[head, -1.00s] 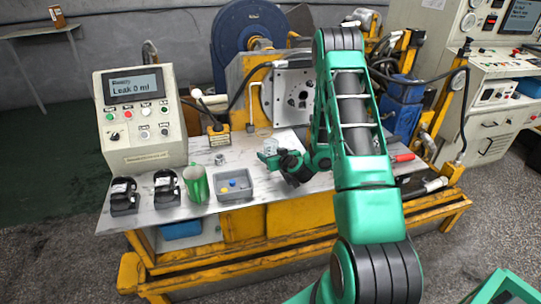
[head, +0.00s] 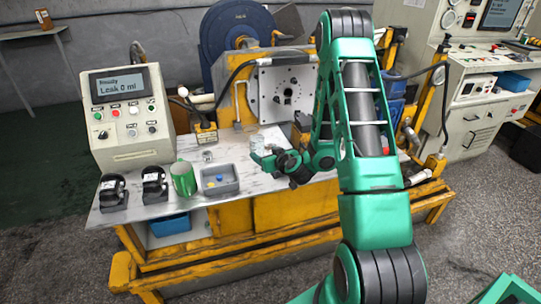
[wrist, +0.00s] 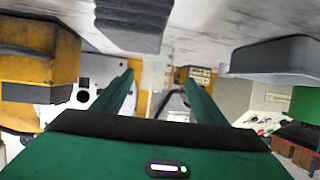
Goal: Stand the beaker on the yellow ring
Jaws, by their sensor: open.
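The beaker (head: 257,143) is a small clear vessel standing upright on the bench top, just behind my gripper. In the wrist view a pale clear shape, apparently the beaker (wrist: 155,76), shows between the two green fingers. My gripper (head: 264,157) is low over the bench, with its fingers pointing to the beaker. In the wrist view my gripper (wrist: 157,92) is open, its fingers wide apart. I cannot tell whether the fingers are beside the beaker or still short of it. I cannot make out the yellow ring; my arm hides part of the bench.
Left of my gripper are a grey tray (head: 220,189) with small coloured pieces, a green mug (head: 183,178), a small metal part (head: 207,156) and two black devices. A control box (head: 124,117) stands at the back left. The yellow motor stand (head: 240,100) rises behind the beaker.

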